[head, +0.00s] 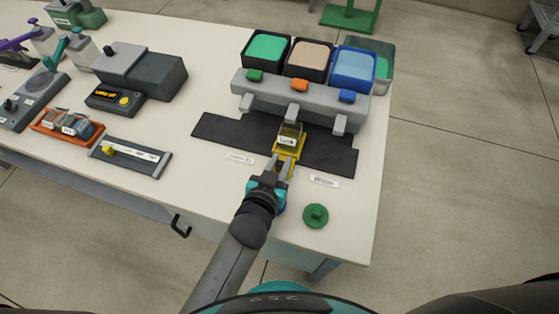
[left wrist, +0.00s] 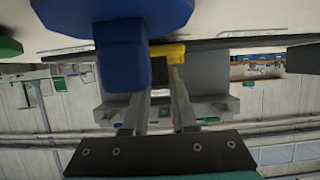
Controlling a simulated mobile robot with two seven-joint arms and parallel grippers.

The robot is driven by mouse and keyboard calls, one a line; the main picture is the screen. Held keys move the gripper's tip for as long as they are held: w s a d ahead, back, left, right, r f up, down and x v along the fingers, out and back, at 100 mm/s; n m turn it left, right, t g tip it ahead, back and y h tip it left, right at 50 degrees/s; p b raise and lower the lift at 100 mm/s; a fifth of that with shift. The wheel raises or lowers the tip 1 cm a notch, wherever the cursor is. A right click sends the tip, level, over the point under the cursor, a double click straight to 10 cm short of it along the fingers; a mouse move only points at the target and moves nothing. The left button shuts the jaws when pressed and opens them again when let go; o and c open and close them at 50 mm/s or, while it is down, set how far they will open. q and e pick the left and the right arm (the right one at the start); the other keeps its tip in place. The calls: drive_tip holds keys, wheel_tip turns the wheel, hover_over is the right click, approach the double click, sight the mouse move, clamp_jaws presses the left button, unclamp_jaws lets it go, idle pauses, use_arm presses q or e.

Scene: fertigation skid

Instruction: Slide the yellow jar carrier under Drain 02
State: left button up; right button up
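The yellow jar carrier (head: 290,148) sits on a dark track (head: 330,156), holding a clear jar (head: 291,130) with a white label. It stands just in front of the middle spout (head: 293,111) of the grey drain unit (head: 300,95); whether the jar is under its mouth is unclear. My left gripper (head: 283,166) has its fingers closed around the near yellow part of the carrier. In the left wrist view, the carrier (left wrist: 168,52) shows at the fingertips (left wrist: 162,88), partly hidden. The drain names are unreadable. My right gripper is not in view.
A green knob (head: 316,215) lies right of my left wrist. Green, beige and blue basins (head: 354,68) stand behind the spouts. A slider panel (head: 131,155) and orange tray (head: 67,128) are left.

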use_arm(q)
drive_tip(key=o, duration=0.4)
drive_tip(key=shift+o, duration=0.2)
drive_tip(key=shift+s+a+r, duration=0.2)
drive_tip(key=shift+s+r, duration=0.05)
drive_tip(key=shift+s, duration=0.25)
drive_tip(key=p+v, duration=0.3)
drive_tip(key=v, duration=1.1)
drive_tip(key=shift+r, duration=0.1)
